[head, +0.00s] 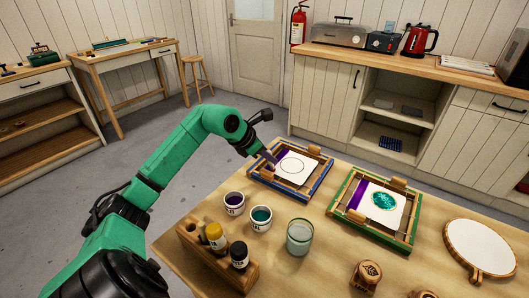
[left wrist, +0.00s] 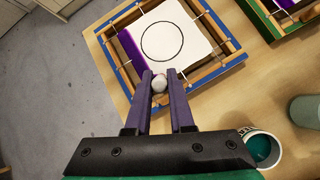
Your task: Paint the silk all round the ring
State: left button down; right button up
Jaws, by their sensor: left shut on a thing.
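The blue frame (head: 320,190) holds white silk (head: 312,165) with a dark ring outline (head: 281,168) and a purple band (head: 281,156) along its left side. The silk inside and around the ring looks white in the left wrist view (left wrist: 190,25). My left gripper (head: 271,157) is over the blue frame's left part, by the purple band. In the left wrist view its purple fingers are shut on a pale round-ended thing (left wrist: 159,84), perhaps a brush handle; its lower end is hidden. My right gripper is not in view.
A purple paint cup (head: 234,204) and a teal cup (head: 260,217) stand in front of the blue frame, near a glass jar (head: 299,238). A wooden rack (head: 216,262) holds bottles. A green frame (head: 373,237) with a teal-painted disc and a round white hoop (head: 480,248) lie right.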

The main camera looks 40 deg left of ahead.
pick_arm(q)
jog(key=shift+d+p, duration=2.05)
jog(key=shift+d, duration=2.55)
jog(key=shift+w+a, duration=0.2)
jog(key=shift+w, duration=3.25)
jog(key=shift+w+a, duration=0.15)
jog(key=shift+w, duration=2.7)
jog(key=shift+s+a+b, duration=0.15)
jog(key=shift+a+b, duration=0.25)
jog(key=shift+a, duration=1.55)
jog(key=shift+s+a+b, duration=0.2)
jog(key=shift+a+b, duration=0.25)
jog(key=shift+a, duration=1.45)
jog(key=shift+s+a+b, duration=0.15)
jog(key=shift+a+b, duration=0.25)
jog(key=shift+a, duration=1.55)
jog(key=shift+a+r, duration=0.15)
jog(key=shift+r, duration=0.05)
jog(key=shift+r+p, duration=2.5)
jog(key=shift+r, duration=0.2)
